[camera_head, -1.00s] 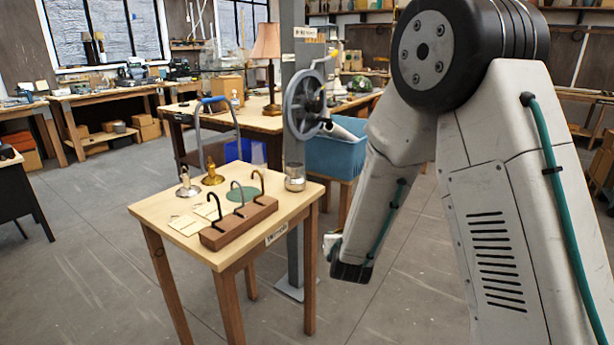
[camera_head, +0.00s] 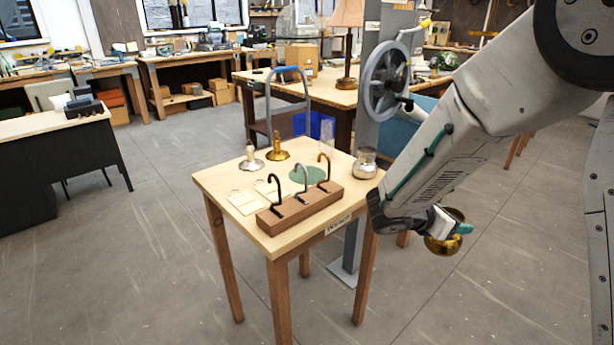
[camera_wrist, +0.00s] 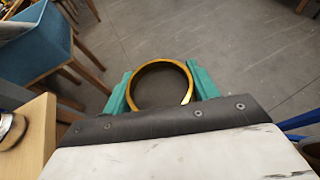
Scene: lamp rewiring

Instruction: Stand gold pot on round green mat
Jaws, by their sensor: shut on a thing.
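The gold pot (camera_head: 441,243) is held in my gripper (camera_head: 453,228), out past the right side of the small wooden table. In the wrist view its round gold rim (camera_wrist: 189,84) sits between the teal fingers of my gripper (camera_wrist: 160,86), which are shut on it. The floor shows below the pot. The round green mat (camera_head: 306,175) lies flat on the table, behind the hook block. Nothing stands on the visible part of the mat; the hooks hide some of it.
The small table (camera_head: 213,184) carries a wooden block with hooks (camera_head: 300,208), pale tags (camera_head: 245,202), a silver stand (camera_head: 250,160), a gold stand (camera_head: 278,150) and a glass jar (camera_head: 366,164). A post with a grey wheel (camera_head: 385,80) rises behind. A blue bin (camera_wrist: 35,45) stands nearby.

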